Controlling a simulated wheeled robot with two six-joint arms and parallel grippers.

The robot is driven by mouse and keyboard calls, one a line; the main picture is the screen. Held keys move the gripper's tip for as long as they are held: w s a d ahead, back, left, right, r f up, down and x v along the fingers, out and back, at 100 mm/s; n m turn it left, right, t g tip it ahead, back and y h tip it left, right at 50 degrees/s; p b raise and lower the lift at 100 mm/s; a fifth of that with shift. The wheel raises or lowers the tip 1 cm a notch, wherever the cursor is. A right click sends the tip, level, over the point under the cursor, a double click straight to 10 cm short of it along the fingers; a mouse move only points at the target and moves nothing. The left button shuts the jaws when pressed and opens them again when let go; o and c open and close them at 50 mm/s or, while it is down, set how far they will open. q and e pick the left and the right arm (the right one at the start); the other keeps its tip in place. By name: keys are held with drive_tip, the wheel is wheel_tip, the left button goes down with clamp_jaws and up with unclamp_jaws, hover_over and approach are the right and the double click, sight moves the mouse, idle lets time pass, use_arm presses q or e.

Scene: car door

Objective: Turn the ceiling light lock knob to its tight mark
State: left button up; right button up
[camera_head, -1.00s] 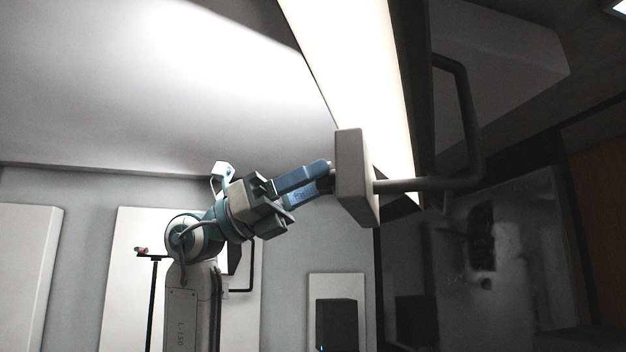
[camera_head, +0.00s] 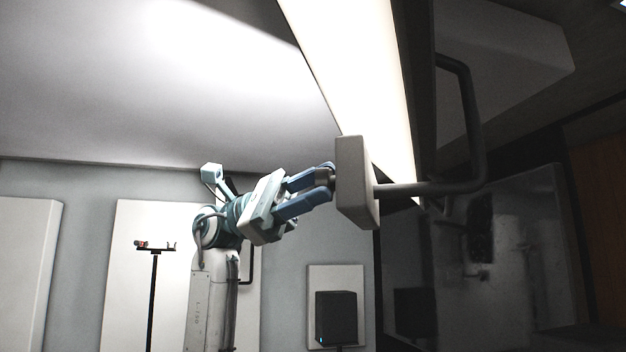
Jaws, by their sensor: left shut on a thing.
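The ceiling light (camera_head: 360,70) is a long bright panel running up from the middle of the head view. A grey block (camera_head: 357,183) sits at its lower end. The lock knob (camera_head: 325,178) is a small dark piece on the block's left face, mostly hidden by my fingers. My left gripper (camera_head: 322,188) reaches in from the lower left, with its blue fingers shut on the knob. The tight mark cannot be made out. My right gripper is not in view.
A dark bent handle bar (camera_head: 470,120) runs from the block's right side up along the light. A thin stand (camera_head: 154,290) and a dark speaker-like box (camera_head: 336,318) are lower down near the wall. The space left of the light is open.

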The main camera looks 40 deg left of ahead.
use_arm(q)
drive_tip(key=m+p, duration=0.1)
drive_tip(key=m, duration=0.1)
drive_tip(key=m+g+y, duration=0.1)
drive_tip(key=m, duration=0.2)
drive_tip(key=shift+r+y+p, duration=0.15)
drive_tip(key=shift+y+p, duration=0.15)
drive_tip(key=shift+p, duration=0.1)
drive_tip(key=shift+m, duration=0.4)
drive_tip(key=o, duration=1)
drive_tip(key=shift+c, duration=0.2)
drive_tip(key=shift+a, duration=0.1)
